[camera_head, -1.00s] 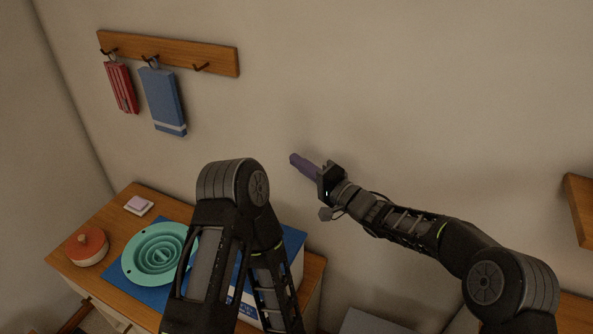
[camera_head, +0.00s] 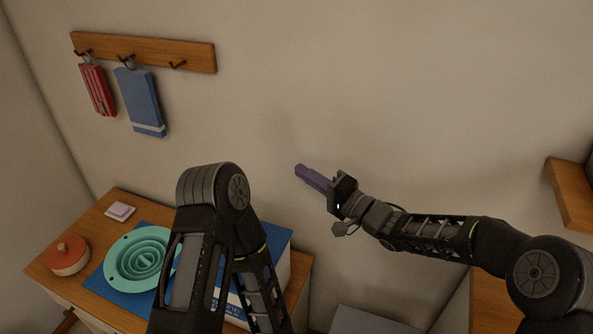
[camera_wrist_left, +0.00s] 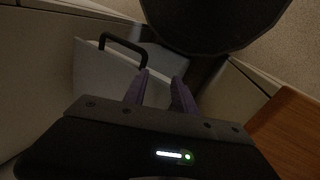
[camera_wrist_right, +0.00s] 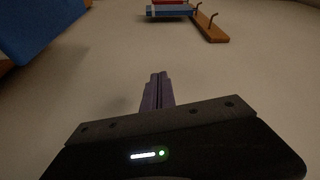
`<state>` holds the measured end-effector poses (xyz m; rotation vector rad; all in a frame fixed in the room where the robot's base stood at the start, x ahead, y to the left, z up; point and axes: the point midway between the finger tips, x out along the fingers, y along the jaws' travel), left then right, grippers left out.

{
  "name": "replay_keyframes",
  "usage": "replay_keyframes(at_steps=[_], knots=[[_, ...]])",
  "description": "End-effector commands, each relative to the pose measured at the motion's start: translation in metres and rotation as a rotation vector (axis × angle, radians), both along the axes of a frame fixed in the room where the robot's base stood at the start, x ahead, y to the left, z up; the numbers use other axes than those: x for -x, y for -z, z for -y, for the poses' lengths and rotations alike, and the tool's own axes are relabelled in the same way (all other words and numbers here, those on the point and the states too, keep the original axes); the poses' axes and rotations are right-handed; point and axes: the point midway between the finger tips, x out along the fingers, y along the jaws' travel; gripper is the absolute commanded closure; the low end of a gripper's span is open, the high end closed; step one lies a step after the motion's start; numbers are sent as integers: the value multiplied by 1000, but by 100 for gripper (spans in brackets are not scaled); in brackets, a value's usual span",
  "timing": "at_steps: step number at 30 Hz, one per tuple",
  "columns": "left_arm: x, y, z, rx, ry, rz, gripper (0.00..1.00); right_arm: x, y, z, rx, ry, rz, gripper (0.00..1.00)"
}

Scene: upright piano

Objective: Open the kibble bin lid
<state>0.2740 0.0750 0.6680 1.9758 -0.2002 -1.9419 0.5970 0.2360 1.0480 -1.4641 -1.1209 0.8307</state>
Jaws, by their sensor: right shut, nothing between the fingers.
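A light grey panel with a black handle (camera_wrist_left: 125,46) shows in the left wrist view, ahead of my left gripper (camera_wrist_left: 160,90); it may be the kibble bin's lid, but I cannot tell for sure. The left fingers are apart with nothing seen between them, and the handle lies beyond them, not touched. A grey flat top (camera_head: 368,320) shows at the bottom edge of the head view; it may be the same bin, mostly cut off. My right gripper (camera_head: 303,170) is shut and empty, held in the air before the wall.
A wooden cabinet (camera_head: 40,262) at lower left bears a teal bowl (camera_head: 118,275), a red-lidded pot (camera_head: 68,255) and a blue-topped white box (camera_head: 279,250). A hook rail (camera_head: 190,56) holds red and blue items. A wooden shelf (camera_head: 572,197) is at right.

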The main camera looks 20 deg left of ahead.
Motion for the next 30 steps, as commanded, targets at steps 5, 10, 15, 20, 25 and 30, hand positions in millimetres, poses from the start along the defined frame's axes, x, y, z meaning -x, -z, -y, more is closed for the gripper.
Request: replay_keyframes(at_steps=[5, 10, 15, 20, 25, 30], knots=[[0, 0, 0, 0, 0, 0, 67, 0, 0, 0, 0, -1, 0, 100], [0, 0, 0, 0, 0, 0, 67, 0, 0, 0, 0, -1, 0, 100], [0, 0, 0, 0, 0, 0, 67, 0, 0, 0, 6, 0, 16, 100], [0, 0, 0, 0, 0, 0, 67, -3, 4, 1, 59, 23, 121, 100], [0, 0, 0, 0, 0, 0, 67, -7, 41, 9, 211, 109, 250, 100], [0, 0, 0, 0, 0, 0, 67, 9, 131, 47, 492, 178, 286, 100]])
